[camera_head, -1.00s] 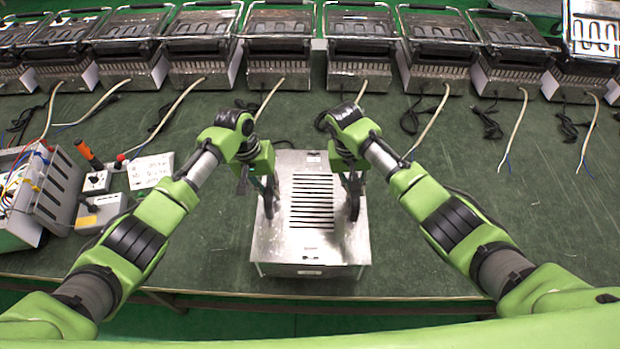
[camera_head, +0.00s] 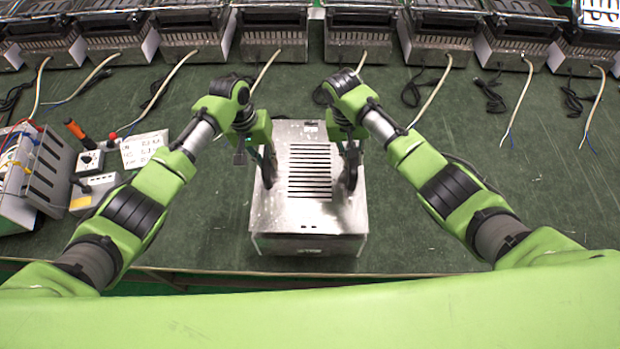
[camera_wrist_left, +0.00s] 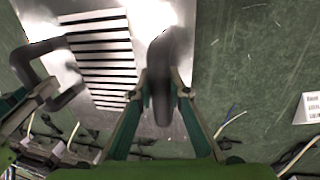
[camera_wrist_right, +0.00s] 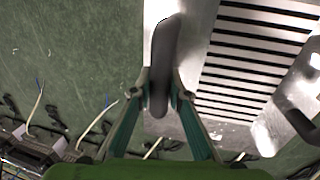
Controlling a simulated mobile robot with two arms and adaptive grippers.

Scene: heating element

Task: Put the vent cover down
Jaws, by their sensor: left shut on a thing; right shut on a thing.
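The vent cover (camera_head: 310,215) is a shiny metal box with a row of dark slots on its top, in the lower middle of the head view. It looks about level over the green bench; I cannot tell whether its underside touches the bench. My left gripper (camera_head: 268,174) is shut on the dark handle at its left side; this handle fills the middle of the left wrist view (camera_wrist_left: 165,65). My right gripper (camera_head: 350,174) is shut on the right handle, also seen in the right wrist view (camera_wrist_right: 163,60).
A row of metal heating appliances (camera_head: 273,32) with loose cables stands along the back. A grey control box (camera_head: 50,170), a meter and a screwdriver (camera_head: 74,130) lie at the left. The green bench (camera_head: 450,200) is clear right of the cover. The bench's front edge is close below.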

